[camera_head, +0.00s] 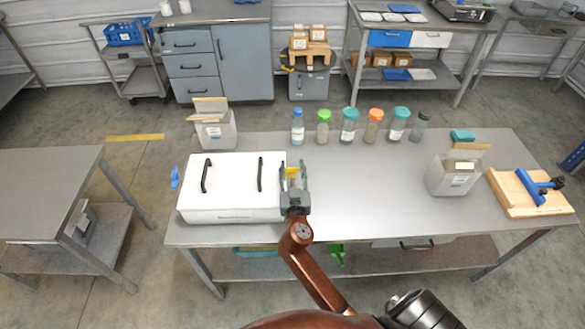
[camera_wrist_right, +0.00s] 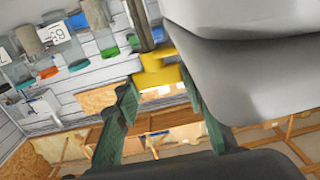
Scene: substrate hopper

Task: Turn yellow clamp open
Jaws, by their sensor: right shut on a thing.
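The yellow clamp (camera_head: 292,173) sits at the right side of a white box (camera_head: 230,190) with two black handles on its lid. My right gripper (camera_head: 294,184) is at that side of the box, its fingers around the clamp. In the right wrist view the yellow clamp (camera_wrist_right: 158,72) shows between the tips of the two green fingers of my right gripper (camera_wrist_right: 158,84), which is shut on it. The gripper hides part of the clamp. A blue clamp (camera_head: 175,177) is on the box's left side. My left gripper is not in view.
Several lidded jars (camera_head: 348,126) stand in a row along the table's back. A white bin (camera_head: 217,131) is behind the box, another bin (camera_head: 449,178) is at the right. A wooden board with a blue tool (camera_head: 537,187) lies at the far right. The table's middle (camera_head: 365,190) is clear.

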